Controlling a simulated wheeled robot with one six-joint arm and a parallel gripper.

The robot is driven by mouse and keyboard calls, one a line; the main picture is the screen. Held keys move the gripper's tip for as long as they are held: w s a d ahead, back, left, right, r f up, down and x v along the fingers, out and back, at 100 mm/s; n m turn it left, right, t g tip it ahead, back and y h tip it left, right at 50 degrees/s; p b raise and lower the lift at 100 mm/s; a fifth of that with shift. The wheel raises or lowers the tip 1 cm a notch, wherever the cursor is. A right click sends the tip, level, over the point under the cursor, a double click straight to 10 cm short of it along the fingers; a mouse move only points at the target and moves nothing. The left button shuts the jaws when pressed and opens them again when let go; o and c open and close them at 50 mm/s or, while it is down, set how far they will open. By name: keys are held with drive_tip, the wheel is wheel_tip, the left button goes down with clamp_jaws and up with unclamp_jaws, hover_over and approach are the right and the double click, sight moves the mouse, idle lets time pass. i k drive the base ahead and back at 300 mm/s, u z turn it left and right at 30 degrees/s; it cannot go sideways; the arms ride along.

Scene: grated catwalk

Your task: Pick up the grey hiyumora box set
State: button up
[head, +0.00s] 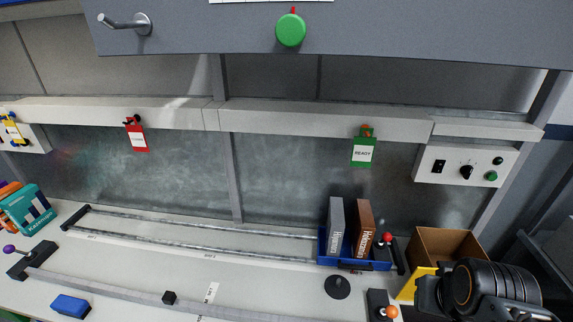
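The grey Hiyumora box set (336,221) stands upright in a small blue bin (345,265) on the worktop, right of the picture's middle. White lettering runs up its narrow front. A brown box of similar size (364,226) stands upright just to its right in the same bin. The bin's front wall hides the bottoms of both boxes. A dark part of my arm shows at the lower right, in front of the cardboard box. I cannot make out my gripper's fingers in this view. Nothing touches the grey box from above.
An open cardboard box (437,246) is right of the bin. A red-knobbed lever (386,240) stands close to the bin's right side. Rails (190,236) run left from the bin. A teal box (27,210) and a blue block (69,305) are at left. A control panel (466,166) hangs behind.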

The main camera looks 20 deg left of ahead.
sight(335, 223)
drive_tip(key=k, duration=0.8)
drive_tip(key=u, duration=1.3)
drive_tip(key=i, duration=0.7)
drive_tip(key=u, duration=0.6)
drive_tip(key=k, duration=0.25)
drive_tip(key=z, duration=0.2)
